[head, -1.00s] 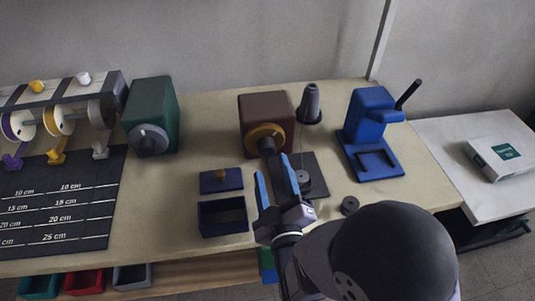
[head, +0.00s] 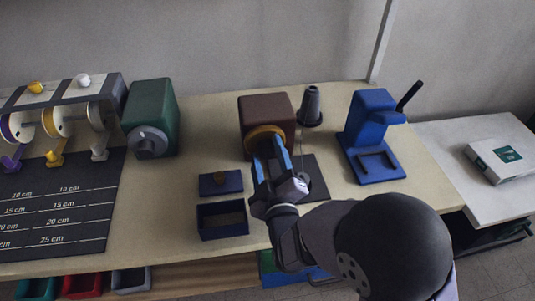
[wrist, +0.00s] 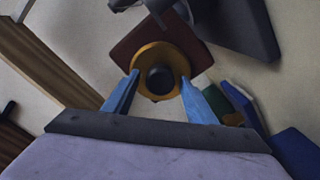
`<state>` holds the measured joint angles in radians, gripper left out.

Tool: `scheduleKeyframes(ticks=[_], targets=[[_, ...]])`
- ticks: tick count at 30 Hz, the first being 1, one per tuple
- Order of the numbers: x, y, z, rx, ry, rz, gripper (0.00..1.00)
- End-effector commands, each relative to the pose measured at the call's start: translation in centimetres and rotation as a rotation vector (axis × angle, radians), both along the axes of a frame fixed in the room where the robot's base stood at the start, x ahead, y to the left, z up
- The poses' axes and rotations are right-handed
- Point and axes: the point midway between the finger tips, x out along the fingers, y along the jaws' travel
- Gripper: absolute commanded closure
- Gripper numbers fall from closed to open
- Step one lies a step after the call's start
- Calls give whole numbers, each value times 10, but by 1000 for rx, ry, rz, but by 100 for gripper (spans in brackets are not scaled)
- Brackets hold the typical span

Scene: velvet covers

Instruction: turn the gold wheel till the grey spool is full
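The gold wheel (head: 262,136) is on the front of a brown box (head: 266,109). In the wrist view the wheel (wrist: 139,61) is a gold ring with a dark round knob (wrist: 160,79) in its middle. My gripper (head: 270,148) is at the wheel, its blue fingers apart. In the wrist view my gripper's fingers (wrist: 159,76) stand either side of the knob, with a gap on each side. A grey cone (head: 311,106) stands behind, right of the box. The low grey spool on the dark plate (head: 318,172) is mostly hidden by my gripper; its fill cannot be told.
A blue press (head: 367,125) with a dark lever stands to the right. A green box (head: 150,108) with a grey wheel stands left. A blue open bin (head: 222,219) and a blue lid-like block (head: 221,183) lie left of my gripper. A ruled dark mat (head: 85,207) is far left.

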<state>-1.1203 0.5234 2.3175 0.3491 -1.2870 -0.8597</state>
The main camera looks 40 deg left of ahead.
Motion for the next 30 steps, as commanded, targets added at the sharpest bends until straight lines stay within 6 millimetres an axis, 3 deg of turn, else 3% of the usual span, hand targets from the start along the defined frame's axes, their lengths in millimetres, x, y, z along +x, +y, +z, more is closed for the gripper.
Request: scheduleKeyframes(ticks=[1, 4, 5, 20, 29, 30], targets=[[0, 0, 0, 0, 0, 0, 62], [0, 0, 0, 0, 0, 0, 85], [0, 0, 0, 0, 0, 0, 89], [0, -1, -1, 183, 179, 0, 88], [0, -1, 1, 193, 192, -1, 88], [0, -1, 1, 193, 192, -1, 61]])
